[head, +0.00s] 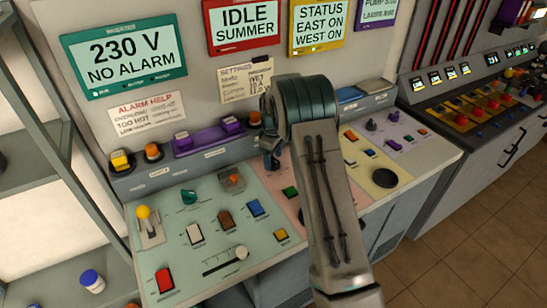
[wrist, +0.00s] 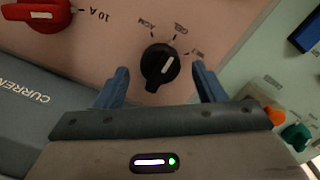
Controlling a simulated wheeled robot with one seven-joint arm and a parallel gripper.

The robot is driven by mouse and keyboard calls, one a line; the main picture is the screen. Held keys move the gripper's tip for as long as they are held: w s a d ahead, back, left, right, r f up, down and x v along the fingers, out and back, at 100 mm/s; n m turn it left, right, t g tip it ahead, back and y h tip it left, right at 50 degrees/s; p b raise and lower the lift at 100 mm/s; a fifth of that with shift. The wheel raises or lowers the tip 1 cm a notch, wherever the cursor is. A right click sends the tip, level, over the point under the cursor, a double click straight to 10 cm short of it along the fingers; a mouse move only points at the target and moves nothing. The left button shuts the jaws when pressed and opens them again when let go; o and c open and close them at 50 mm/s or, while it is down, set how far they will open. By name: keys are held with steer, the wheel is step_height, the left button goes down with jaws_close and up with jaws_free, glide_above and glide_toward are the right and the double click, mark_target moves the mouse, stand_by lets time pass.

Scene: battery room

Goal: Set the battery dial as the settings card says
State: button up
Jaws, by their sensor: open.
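The battery dial (wrist: 158,68) is a black round knob with a white pointer line, on a pink panel in the wrist view. Around it are marks that look like AGM, GEL and a third short label too blurred to read surely. The pointer slants up and right, roughly toward GEL. My gripper (wrist: 160,73) is open, its blue fingers on either side of the dial with visible gaps. In the head view my arm hides the dial. The settings card (head: 236,86) is on the back wall, partly covered by my arm; one line seems to read WET.
A red knob (wrist: 38,12) marked 10 A sits left of the dial in the wrist view. In the head view a green panel (head: 190,255) with several switches lies left of my arm, and a cream panel (head: 365,160) lies right. Tiled floor is clear at right.

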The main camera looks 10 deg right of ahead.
steer(key=shift+f, duration=0.65)
steer(key=c, duration=1)
steer(key=shift+m, duration=0.3)
steer(key=m+b, duration=0.2)
steer(key=m, duration=0.1)
steer(key=shift+b, duration=0.35)
steer(key=shift+m+b, duration=0.85)
steer(key=shift+m, duration=1.85)
steer(key=shift+r, duration=0.1)
